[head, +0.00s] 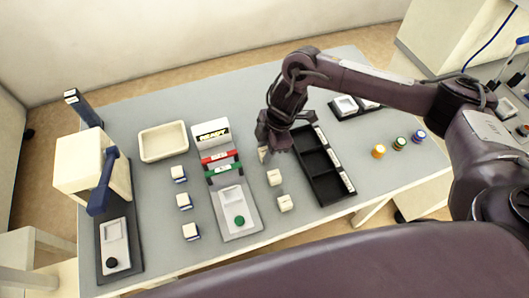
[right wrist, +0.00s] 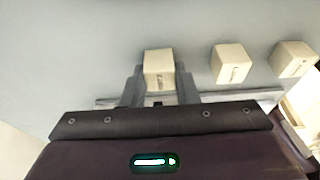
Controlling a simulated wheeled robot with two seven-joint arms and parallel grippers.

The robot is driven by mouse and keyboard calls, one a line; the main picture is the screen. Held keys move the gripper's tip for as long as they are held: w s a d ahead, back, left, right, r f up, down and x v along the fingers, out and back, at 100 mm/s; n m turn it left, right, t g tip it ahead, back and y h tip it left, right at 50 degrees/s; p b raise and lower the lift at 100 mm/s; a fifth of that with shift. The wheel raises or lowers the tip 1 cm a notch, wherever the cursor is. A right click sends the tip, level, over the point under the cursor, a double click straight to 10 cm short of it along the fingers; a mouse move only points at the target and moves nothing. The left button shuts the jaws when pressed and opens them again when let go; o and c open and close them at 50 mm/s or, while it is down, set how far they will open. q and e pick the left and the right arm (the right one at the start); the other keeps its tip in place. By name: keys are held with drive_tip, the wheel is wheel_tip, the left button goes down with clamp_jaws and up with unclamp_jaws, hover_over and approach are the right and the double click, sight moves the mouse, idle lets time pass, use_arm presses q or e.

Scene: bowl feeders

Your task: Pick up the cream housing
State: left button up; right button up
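Three cream housings stand in a row on the grey table in the head view. The farthest cream housing (head: 262,154) is partly hidden by my right gripper (head: 267,147), which points down over it. The others are a middle cream housing (head: 274,177) and a near cream housing (head: 285,203). In the right wrist view, one cream housing (right wrist: 158,66) sits between the two fingers of my right gripper (right wrist: 160,84), which appear to press on its sides. It looks at or near table level. The other two housings stand to its right. My left gripper is not in view.
A black compartment tray (head: 333,190) lies right of the housings, and a feeder station with a sign (head: 210,133) left of them. Farther left are several white-and-blue blocks (head: 184,201), an empty cream bin (head: 163,127) and a press (head: 90,165). Coloured spools (head: 378,151) stand at right.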

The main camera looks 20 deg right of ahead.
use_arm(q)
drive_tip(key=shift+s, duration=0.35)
use_arm(e)
drive_tip(key=c, duration=0.3)
drive_tip(key=shift+r, duration=0.15)
